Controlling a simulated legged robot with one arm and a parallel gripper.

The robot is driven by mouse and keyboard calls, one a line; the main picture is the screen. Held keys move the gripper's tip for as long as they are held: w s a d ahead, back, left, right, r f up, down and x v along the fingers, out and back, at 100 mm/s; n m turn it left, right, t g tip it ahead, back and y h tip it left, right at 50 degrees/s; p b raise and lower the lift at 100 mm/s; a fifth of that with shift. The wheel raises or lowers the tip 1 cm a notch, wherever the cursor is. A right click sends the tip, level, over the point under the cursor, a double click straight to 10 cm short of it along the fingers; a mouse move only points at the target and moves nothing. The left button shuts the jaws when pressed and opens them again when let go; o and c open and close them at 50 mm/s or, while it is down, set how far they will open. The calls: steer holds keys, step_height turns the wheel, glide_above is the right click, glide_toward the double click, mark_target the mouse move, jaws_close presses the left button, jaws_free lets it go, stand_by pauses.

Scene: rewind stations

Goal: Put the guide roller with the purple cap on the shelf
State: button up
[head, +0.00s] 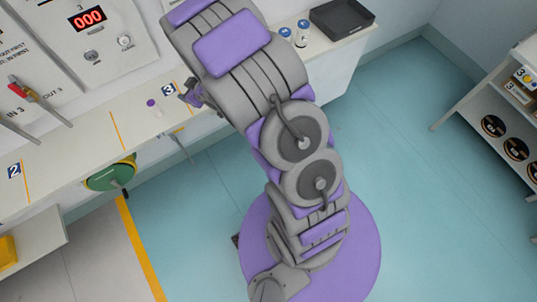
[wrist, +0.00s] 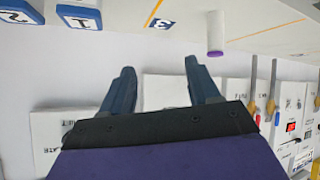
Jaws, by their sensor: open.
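The guide roller with the purple cap (head: 152,105) stands on the white counter beside the "3" label. It also shows in the wrist view (wrist: 215,32) as a white cylinder with a purple end, apart from the fingers and to their right. My gripper (head: 188,94) is beside the roller, to its right in the head view, partly hidden by my arm. In the wrist view my gripper (wrist: 160,66) has its two fingers spread with nothing between them. A white shelf unit (head: 492,88) holding reels stands at the right; I cannot tell if it is the task's shelf.
A black tray (head: 341,18) and two blue-topped cylinders (head: 302,33) are at the counter's far end. A green reel (head: 110,177) hangs at the counter's front. A panel with red levers (head: 37,95) stands behind.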

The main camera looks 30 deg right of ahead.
steer(key=s+d+r+m+g+h, duration=0.45)
steer(key=s+d+r, duration=0.35)
steer(key=s+r, duration=0.4)
steer(key=s+a+r+g, duration=0.1)
steer(key=s+r+g, duration=0.1)
steer(key=s, duration=0.8)
steer(key=s+a+r+m+g+y, duration=0.1)
steer(key=s+a+r+g, duration=0.1)
steer(key=s, duration=0.8)
steer(key=s+a+r+g, duration=0.2)
steer(key=s+r+g, duration=0.1)
steer(key=s, duration=0.7)
steer(key=shift+a+r+g, duration=0.15)
steer(key=shift+r+g, duration=0.2)
steer(key=shift+r, duration=0.15)
steer(key=shift+s, duration=0.1)
